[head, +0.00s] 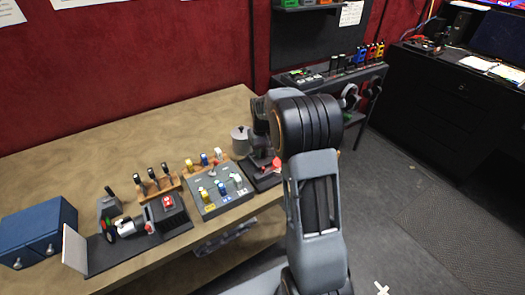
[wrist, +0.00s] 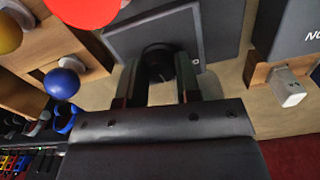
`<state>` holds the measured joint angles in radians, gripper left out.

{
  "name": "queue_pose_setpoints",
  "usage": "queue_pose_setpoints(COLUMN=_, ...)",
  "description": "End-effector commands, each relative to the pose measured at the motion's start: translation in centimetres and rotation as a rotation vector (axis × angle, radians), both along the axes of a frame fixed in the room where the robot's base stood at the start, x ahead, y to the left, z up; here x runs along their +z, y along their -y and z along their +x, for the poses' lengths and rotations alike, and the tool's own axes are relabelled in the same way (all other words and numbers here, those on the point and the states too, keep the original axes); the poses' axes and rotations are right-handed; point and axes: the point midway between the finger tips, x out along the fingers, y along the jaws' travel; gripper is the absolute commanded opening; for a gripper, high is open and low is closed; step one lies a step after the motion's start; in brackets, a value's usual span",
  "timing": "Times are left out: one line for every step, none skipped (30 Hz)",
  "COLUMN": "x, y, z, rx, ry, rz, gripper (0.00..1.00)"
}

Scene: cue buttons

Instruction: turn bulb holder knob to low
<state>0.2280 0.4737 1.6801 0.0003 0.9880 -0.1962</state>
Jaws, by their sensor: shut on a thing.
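In the wrist view, a round black knob (wrist: 158,60) sits on a dark grey plate (wrist: 118,42), taken to be the bulb holder's face. My gripper (wrist: 160,72) has one finger on each side of the knob and is shut on it. The knob's marks and pointer cannot be read here. In the head view, my arm and gripper reach down over a dark device (head: 265,181) with a red part at the table's right end, and they hide most of it. The knob and fingertips cannot be made out there.
In the wrist view, a red disc (wrist: 85,8) and a blue ball (wrist: 62,84) are left of the gripper; a pale block (wrist: 287,90) is right. In the head view, a grey button panel (head: 207,204) and a metal pot (head: 240,141) stand close to my arm.

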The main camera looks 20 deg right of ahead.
Motion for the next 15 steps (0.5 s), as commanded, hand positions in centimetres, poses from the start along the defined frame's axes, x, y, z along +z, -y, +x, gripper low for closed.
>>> queue_pose_setpoints(x=0.00, y=-0.01, z=0.00, rx=-0.021, ry=0.000, rz=0.000, gripper=0.07)
queue_pose_setpoints(x=0.00, y=-0.01, z=0.00, rx=-0.033, ry=0.000, rz=0.000, gripper=0.07)
queue_pose_setpoints(x=0.00, y=-0.01, z=0.00, rx=-0.049, ry=0.000, rz=0.000, gripper=0.07)
queue_pose_setpoints(x=0.00, y=-0.01, z=0.00, rx=-0.058, ry=0.000, rz=0.000, gripper=0.07)
queue_pose_setpoints(x=0.01, y=-0.01, z=0.00, rx=-0.067, ry=0.000, rz=0.000, gripper=0.07)
queue_pose_setpoints(x=0.01, y=-0.01, z=0.00, rx=-0.079, ry=0.000, rz=0.000, gripper=0.07)
queue_pose_setpoints(x=0.01, y=-0.01, z=0.00, rx=-0.086, ry=0.000, rz=0.000, gripper=0.07)
queue_pose_setpoints(x=0.01, y=-0.01, z=0.00, rx=-0.091, ry=0.000, rz=0.000, gripper=0.07)
queue_pose_setpoints(x=0.01, y=0.00, z=0.00, rx=-0.098, ry=0.000, rz=0.000, gripper=0.07)
queue_pose_setpoints(x=0.01, y=0.00, z=0.00, rx=-0.103, ry=0.000, rz=0.000, gripper=0.07)
queue_pose_setpoints(x=0.01, y=0.00, z=0.00, rx=-0.107, ry=0.000, rz=0.000, gripper=0.07)
queue_pose_setpoints(x=0.02, y=0.00, z=0.00, rx=-0.111, ry=0.000, rz=0.000, gripper=0.07)
queue_pose_setpoints(x=0.02, y=0.00, z=0.00, rx=-0.113, ry=0.000, rz=0.000, gripper=0.07)
queue_pose_setpoints(x=0.02, y=0.00, z=0.00, rx=-0.115, ry=0.000, rz=0.000, gripper=0.07)
queue_pose_setpoints(x=0.02, y=0.00, z=0.00, rx=-0.116, ry=0.000, rz=0.000, gripper=0.07)
